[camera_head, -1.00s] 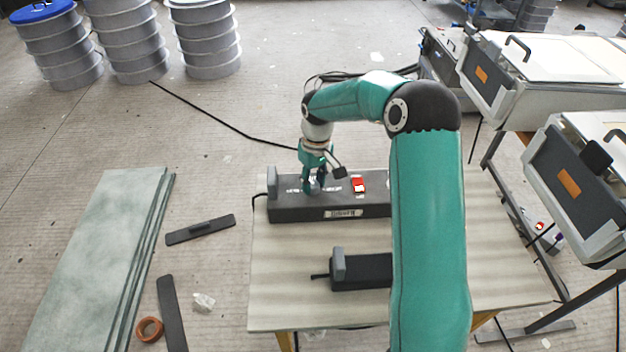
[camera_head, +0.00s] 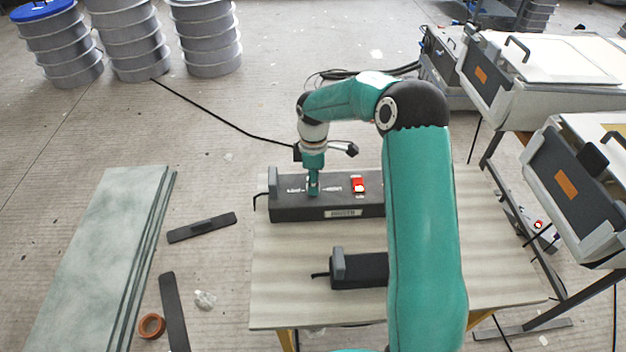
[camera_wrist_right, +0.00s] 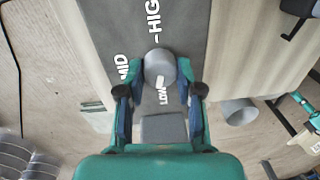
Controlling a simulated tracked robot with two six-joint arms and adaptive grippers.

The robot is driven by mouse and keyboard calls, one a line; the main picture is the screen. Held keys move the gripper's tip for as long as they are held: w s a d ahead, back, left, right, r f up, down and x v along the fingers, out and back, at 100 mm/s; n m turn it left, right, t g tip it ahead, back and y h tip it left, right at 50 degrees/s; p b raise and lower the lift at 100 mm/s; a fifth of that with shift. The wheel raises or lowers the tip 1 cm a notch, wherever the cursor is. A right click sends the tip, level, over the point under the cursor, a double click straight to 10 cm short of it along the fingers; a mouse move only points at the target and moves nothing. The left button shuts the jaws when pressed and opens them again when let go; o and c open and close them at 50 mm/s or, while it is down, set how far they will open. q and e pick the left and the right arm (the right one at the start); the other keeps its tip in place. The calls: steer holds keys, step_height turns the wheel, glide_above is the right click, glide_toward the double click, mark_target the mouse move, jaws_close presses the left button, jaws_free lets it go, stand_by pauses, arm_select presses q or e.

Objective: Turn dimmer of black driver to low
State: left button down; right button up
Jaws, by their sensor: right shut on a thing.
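The black driver (camera_head: 350,212) is a long dark grey box lying on the table. Its dimmer is a round grey knob (camera_wrist_right: 160,64) on the top face, with the labels HIGH, MID and LOW around it. A white mark on the knob's lower side points toward LOW in the right wrist view. My right gripper (camera_head: 313,190) points down onto the driver's top. In the right wrist view its fingers (camera_wrist_right: 160,90) stand on both sides of the knob, shut on it. In the head view the gripper hides the knob. My left gripper is not in view.
A lit red switch (camera_head: 359,184) sits right of the gripper on the driver. A smaller dark box (camera_head: 366,271) lies nearer on the table (camera_head: 290,290). My right arm covers both boxes' right ends.

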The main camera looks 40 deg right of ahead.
steer(key=shift+n, duration=1.4)
steer(key=o, duration=1.2)
steer(key=shift+c, duration=0.2)
steer(key=shift+r, duration=0.15)
step_height(320, 180, up, 12)
steer(key=shift+w, duration=0.4)
steer(key=shift+d+f, duration=0.1)
steer(key=shift+f, duration=0.1)
